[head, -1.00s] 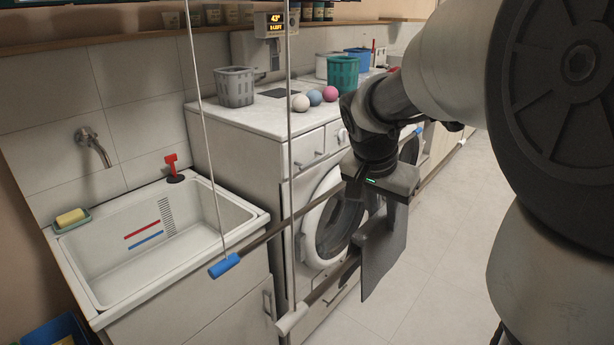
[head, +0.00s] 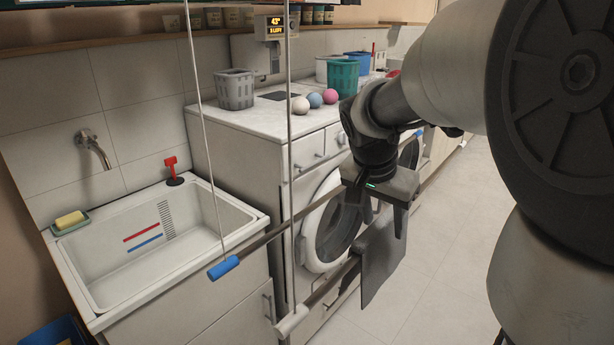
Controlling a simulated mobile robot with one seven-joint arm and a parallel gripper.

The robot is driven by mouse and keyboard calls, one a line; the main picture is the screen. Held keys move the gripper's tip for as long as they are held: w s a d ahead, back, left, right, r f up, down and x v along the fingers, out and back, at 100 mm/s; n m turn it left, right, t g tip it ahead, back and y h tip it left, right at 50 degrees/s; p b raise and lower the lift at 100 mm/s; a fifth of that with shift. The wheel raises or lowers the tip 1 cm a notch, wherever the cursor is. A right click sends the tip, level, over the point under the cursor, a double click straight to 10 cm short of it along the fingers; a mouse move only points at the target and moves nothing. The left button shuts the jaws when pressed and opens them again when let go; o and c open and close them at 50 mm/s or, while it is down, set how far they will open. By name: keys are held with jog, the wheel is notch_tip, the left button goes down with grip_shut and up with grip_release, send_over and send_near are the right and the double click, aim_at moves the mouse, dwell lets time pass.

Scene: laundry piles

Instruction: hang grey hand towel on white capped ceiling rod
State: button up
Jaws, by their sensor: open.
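The grey hand towel (head: 382,272) hangs over the white capped ceiling rod (head: 325,290), the lower front one of two rods. Its larger flap hangs down on the right side, and a small part shows on the left of the rod. My gripper (head: 387,222) is open just above the towel, fingers pointing down. It looks clear of the cloth, though the fingertips are close to its top edge. The white cap (head: 291,321) is at the rod's near end. My gripper and arm hide part of the rod beyond the towel.
A blue capped rod (head: 223,268) runs behind, nearer the sink (head: 150,250). Thin suspension cords (head: 290,150) hang in front of the washer (head: 328,232). Baskets and several balls (head: 315,101) stand on the counter. The floor (head: 450,250) at right is clear.

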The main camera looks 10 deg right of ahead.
jog(key=p+v, duration=0.2)
jog(key=v, duration=1.5)
jog(key=s+a+n+t+y+p, duration=0.2)
jog(key=s+a+n+y+p, duration=0.1)
jog(key=s+a+n+p, duration=0.4)
jog(key=shift+s+n+t+y+p, duration=0.35)
jog(key=shift+s+n+p, duration=1.45)
jog(key=shift+s, duration=0.95)
jog(key=shift+a+f, duration=0.15)
